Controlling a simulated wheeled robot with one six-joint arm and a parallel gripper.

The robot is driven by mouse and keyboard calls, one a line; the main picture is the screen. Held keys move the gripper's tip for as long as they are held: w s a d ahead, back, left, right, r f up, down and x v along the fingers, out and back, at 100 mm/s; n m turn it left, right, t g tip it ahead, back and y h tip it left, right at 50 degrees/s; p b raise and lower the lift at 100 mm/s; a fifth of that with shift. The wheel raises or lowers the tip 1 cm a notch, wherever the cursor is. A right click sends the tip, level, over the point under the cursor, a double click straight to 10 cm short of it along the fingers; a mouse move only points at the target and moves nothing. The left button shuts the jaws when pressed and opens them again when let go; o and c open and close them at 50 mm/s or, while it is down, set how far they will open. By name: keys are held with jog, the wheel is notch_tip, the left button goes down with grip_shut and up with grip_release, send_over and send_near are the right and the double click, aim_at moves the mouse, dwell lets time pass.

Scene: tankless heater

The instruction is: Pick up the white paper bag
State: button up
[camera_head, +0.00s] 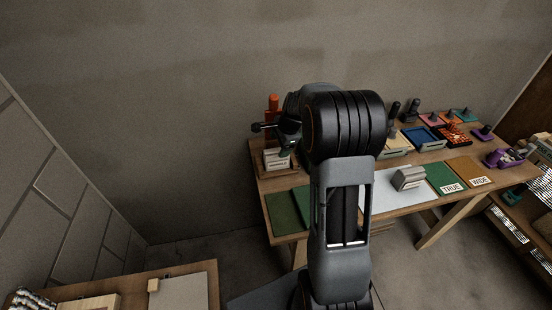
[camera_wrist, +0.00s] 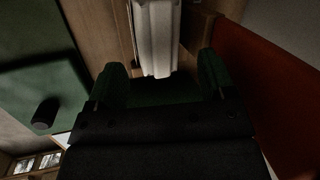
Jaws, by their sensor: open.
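A white, creased object (camera_wrist: 156,38) that looks like the paper bag is at the top middle of the wrist view. It hangs in front of the gap between my fingers, its lower end close to them, and I see no grip on it. Its upper part is cut off by the frame. My gripper (camera_wrist: 164,78) is open, with one dark green finger on each side. In the head view my gripper (camera_head: 288,146) is at the table's left end, just above a pale object (camera_head: 276,160), partly hidden by my arm.
The wooden table (camera_head: 266,182) bears green mats (camera_head: 284,212), a white mat (camera_head: 378,186) with a grey-white block (camera_head: 408,178), a blue tray (camera_head: 422,138) and purple tools (camera_head: 505,156). An orange-red panel (camera_wrist: 275,75) stands right of my gripper in the wrist view.

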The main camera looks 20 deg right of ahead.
aim_at(277, 151)
jog(key=shift+x, duration=2.2)
jog(key=shift+s+d, duration=0.1)
jog(key=shift+c, duration=0.2)
jog(key=c, duration=0.8)
jog(key=shift+r, duration=0.7)
jog(key=s+r, duration=0.1)
jog(key=r, duration=0.1)
jog(key=s+r, duration=0.3)
jog(key=r, duration=0.2)
jog(key=shift+s+r, duration=0.1)
jog(key=shift+s, duration=0.1)
jog(key=s+r, duration=0.1)
jog(key=s, duration=0.2)
jog(key=s+r, duration=0.2)
jog(key=s, duration=0.1)
jog(key=s+r+b, duration=0.1)
jog(key=s, duration=0.2)
jog(key=shift+s+r, duration=0.25)
jog(key=shift+s, duration=0.05)
jog(key=shift+c, duration=0.2)
